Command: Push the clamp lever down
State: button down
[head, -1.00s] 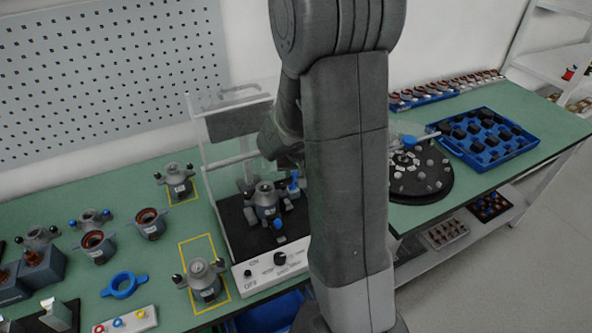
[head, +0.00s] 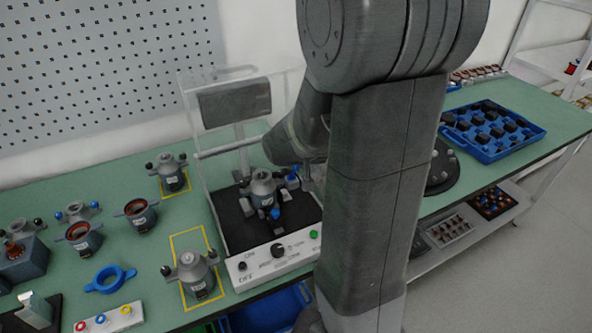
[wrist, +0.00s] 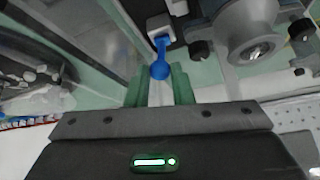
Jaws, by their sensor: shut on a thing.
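The clamp lever (wrist: 159,58) has a blue handle with a rounded end and rises from a pale block in the wrist view. My gripper (wrist: 160,88) has its two green fingers on either side of the rounded end, shut on it. In the head view a blue part that looks like this lever (head: 292,179) stands at the right of the grey motor housing (head: 262,190) on the test station (head: 238,232). My arm hides most of the gripper there. The housing also shows in the wrist view (wrist: 240,30), right of the lever.
A clear cover (head: 215,160) stands raised around the station. The station's front panel (head: 275,258) has knobs and a green light. Several housings stand on the green table to the left. A blue tray (head: 490,135) of dark parts lies at the right.

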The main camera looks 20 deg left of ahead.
jog(key=shift+s+d+f+y+b, duration=0.2)
jog(key=shift+f+y+b, duration=0.1)
jog(key=shift+b, duration=0.7)
jog(key=shift+r+t, duration=0.1)
jog(key=shift+t, duration=0.2)
jog(key=c, duration=1.5)
grip_release()
jog(key=shift+c, duration=0.2)
jog(key=shift+s+d+r, duration=0.1)
jog(key=shift+r, duration=0.05)
jog(key=p+v, duration=0.1)
jog(key=v, duration=1.2)
jog(key=shift+r, duration=0.2)
jog(key=shift+s+d, duration=0.1)
